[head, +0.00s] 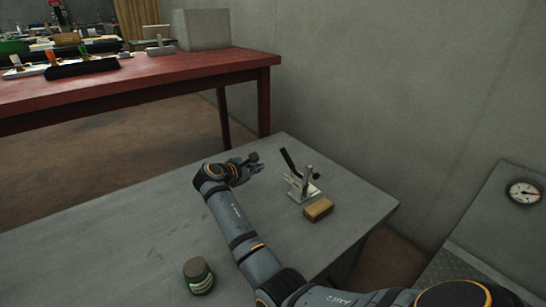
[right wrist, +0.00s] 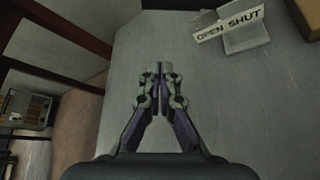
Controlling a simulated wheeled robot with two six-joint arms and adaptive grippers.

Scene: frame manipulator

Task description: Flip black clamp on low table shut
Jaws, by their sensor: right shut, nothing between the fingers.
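The clamp (head: 306,184) stands on the low grey table (head: 110,240), near its right end. It has a pale metal frame, and its black handle (head: 288,162) tilts up and to the left. In the right wrist view part of its metal base (right wrist: 247,40) shows at the top right, beside a label (right wrist: 228,28) reading "OPEN SHUT"; the handle is out of that view. My right gripper (head: 253,161) is low over the table, left of the clamp and apart from it. In the right wrist view its fingers (right wrist: 160,72) are together and empty. My left gripper is not in view.
A tan block (head: 318,209) lies just in front of the clamp. A dark jar with a green label (head: 198,276) stands left of my right forearm. A red table (head: 180,66) is behind, and a wall (head: 400,90) rises beyond the clamp. The table's left part is clear.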

